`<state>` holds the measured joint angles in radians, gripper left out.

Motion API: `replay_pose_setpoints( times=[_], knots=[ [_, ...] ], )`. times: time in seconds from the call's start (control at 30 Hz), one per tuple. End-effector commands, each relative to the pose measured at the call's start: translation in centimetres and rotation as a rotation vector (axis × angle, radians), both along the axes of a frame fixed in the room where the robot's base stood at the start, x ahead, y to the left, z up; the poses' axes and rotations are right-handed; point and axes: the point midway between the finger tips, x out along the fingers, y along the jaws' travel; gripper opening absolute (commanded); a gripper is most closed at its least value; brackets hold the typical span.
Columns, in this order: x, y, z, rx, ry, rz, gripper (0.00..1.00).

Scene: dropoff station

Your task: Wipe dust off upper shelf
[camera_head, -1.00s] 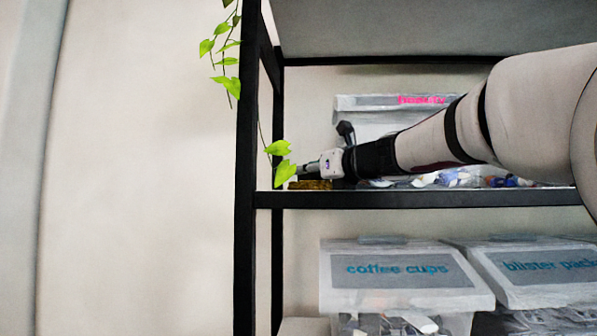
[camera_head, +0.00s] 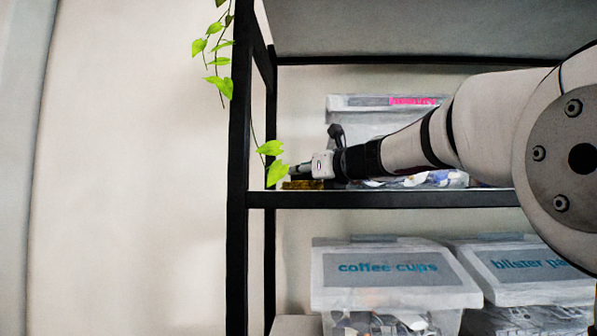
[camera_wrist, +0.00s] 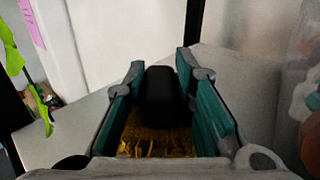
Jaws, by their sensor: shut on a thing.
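My gripper (camera_wrist: 158,100) is shut on a brush with a black handle (camera_wrist: 162,97) and yellow-brown bristles (camera_wrist: 155,138). The brush's brown part (camera_head: 302,184) also shows in the head view, low against the upper shelf (camera_head: 390,199) near its left end. In the head view my gripper (camera_head: 300,171) reaches in from the right, just above the shelf's front edge. I cannot tell whether the bristles touch the shelf. No dust can be made out on the shelf surface.
Green vine leaves (camera_head: 277,172) hang by the left black post (camera_head: 237,170), close to my gripper. Bins marked "coffee cups" (camera_head: 390,296) and "blister pack" (camera_head: 525,275) stand on the shelf below.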

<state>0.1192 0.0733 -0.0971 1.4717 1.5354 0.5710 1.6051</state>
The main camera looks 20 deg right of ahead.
Motion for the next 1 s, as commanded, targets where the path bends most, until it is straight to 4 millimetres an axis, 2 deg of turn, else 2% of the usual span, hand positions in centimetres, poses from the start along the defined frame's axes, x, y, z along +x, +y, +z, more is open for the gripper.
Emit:
replay_pose_setpoints(
  times=[0.13,0.47,1.0],
  knots=[
    [-0.7,0.3,0.1,0.000,0.000,0.001,0.02],
    [-0.8,0.3,0.3,0.000,-0.001,0.001,0.02],
    [-1.0,0.3,3.6,0.000,-0.001,0.001,0.02]
  ],
)
